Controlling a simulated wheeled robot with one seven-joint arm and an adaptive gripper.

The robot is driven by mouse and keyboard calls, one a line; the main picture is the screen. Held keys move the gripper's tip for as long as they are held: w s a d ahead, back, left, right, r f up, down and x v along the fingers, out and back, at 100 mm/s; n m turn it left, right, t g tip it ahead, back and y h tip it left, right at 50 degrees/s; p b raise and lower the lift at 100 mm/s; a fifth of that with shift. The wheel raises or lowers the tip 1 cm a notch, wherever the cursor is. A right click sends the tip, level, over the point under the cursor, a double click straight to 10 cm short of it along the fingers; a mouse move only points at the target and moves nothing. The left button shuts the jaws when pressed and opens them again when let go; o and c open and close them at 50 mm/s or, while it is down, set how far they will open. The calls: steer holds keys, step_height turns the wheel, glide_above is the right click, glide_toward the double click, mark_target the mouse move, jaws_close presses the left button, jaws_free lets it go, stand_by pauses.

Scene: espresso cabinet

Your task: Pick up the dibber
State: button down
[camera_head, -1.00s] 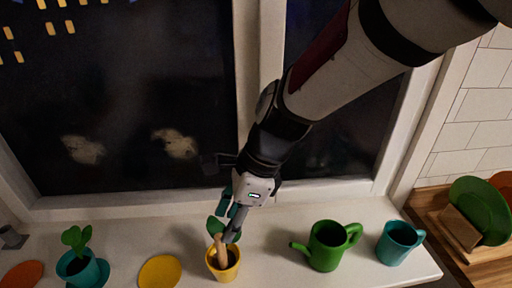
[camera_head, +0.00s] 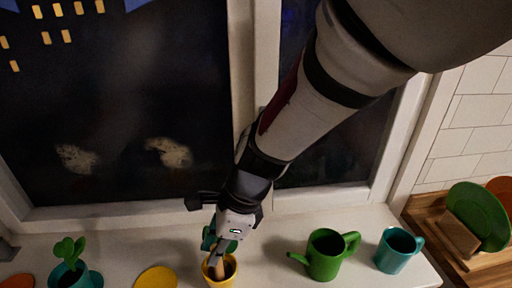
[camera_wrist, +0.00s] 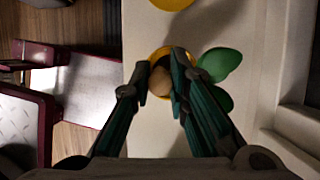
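The dibber is a pale wooden stick (camera_head: 219,270) that stands in the yellow pot (camera_head: 232,279). In the wrist view, its rounded end (camera_wrist: 160,82) fills the narrow space between my two fingertips. My gripper (camera_head: 213,247) is over the pot, its fingers closed in on both sides of the dibber. The lower part of the dibber is hidden inside the pot. The yellow rim (camera_wrist: 158,52) shows behind the fingers in the wrist view.
Green leaves (camera_wrist: 221,64) lie close beside my right finger in the wrist view. A green watering can (camera_head: 325,256) and a teal mug (camera_head: 396,251) stand to the right on the sill. A teal pot with a plant (camera_head: 69,275) stands left. The window is behind.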

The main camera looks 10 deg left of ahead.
steer(key=shift+r, duration=0.15)
steer(key=shift+r, duration=0.25)
step_height(320, 180, up, 3)
steer(key=shift+p, duration=0.35)
steer(key=s+d+p, duration=0.3)
steer(key=s, duration=0.4)
steer(key=s+d+r+p, duration=0.1)
steer(key=s+d+p, duration=0.2)
steer(key=s, duration=0.4)
steer(key=shift+s+r+p, duration=0.15)
steer(key=shift+s+p, duration=0.25)
steer(key=shift+d, duration=0.15)
